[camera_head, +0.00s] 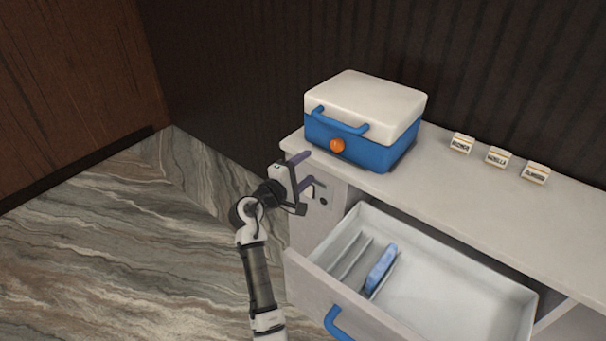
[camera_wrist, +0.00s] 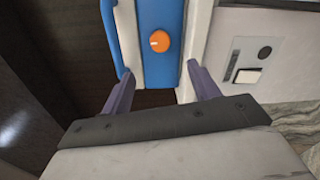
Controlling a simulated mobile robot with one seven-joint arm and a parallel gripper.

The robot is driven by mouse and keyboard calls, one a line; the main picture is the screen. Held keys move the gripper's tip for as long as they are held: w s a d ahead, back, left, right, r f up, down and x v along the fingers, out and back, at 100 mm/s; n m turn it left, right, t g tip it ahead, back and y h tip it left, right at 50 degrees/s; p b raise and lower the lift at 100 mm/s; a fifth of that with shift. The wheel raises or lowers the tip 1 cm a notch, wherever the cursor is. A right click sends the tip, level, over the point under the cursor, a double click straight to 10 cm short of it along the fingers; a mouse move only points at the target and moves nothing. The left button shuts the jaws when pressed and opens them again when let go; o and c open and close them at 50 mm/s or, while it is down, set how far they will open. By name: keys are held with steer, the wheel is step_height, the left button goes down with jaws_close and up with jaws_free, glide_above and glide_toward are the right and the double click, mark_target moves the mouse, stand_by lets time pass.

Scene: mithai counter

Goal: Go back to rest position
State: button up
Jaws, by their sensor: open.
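My gripper (camera_head: 303,171) is open and empty, in front of the counter's left end, just below and left of the blue and white box. In the wrist view its two purple fingers (camera_wrist: 160,88) stand wide apart. Beyond them shows the blue front with an orange knob (camera_wrist: 160,41); no contact with it is visible. My arm reaches up from the bottom of the head view.
The blue box with a white lid (camera_head: 365,110) sits closed on the counter (camera_head: 445,178). Three small labelled blocks (camera_head: 498,157) stand to its right. A drawer (camera_head: 460,290) with a blue handle is open; a blue item (camera_head: 381,268) lies inside. The floor at left is clear.

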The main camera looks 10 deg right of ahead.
steer(key=shift+s+a, duration=0.2)
steer(key=shift+a, duration=0.05)
stand_by(0.3)
